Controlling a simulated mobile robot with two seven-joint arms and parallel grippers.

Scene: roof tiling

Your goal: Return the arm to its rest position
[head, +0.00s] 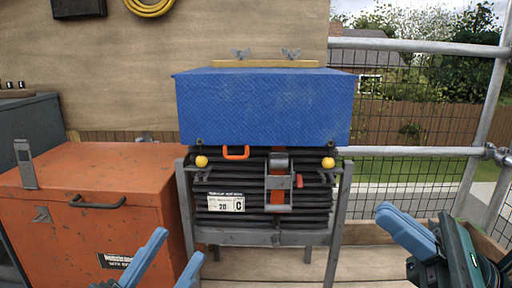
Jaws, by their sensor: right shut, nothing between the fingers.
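My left gripper (177,247) is at the bottom of the head view, left of centre. Its two blue fingers stand apart with nothing seen between them, in front of the orange box. My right gripper (388,214) is at the lower right, its blue fingers together and empty. It is to the right of the metal stand. The rest of both arms is mostly out of frame.
A grey metal stand (343,205) holds a strapped black stack (250,180), with a blue-covered block (262,108) above. An orange metal box (75,205) stands at left. Scaffold tubes (425,151) and mesh close off the right. Wooden planks (285,268) lie below.

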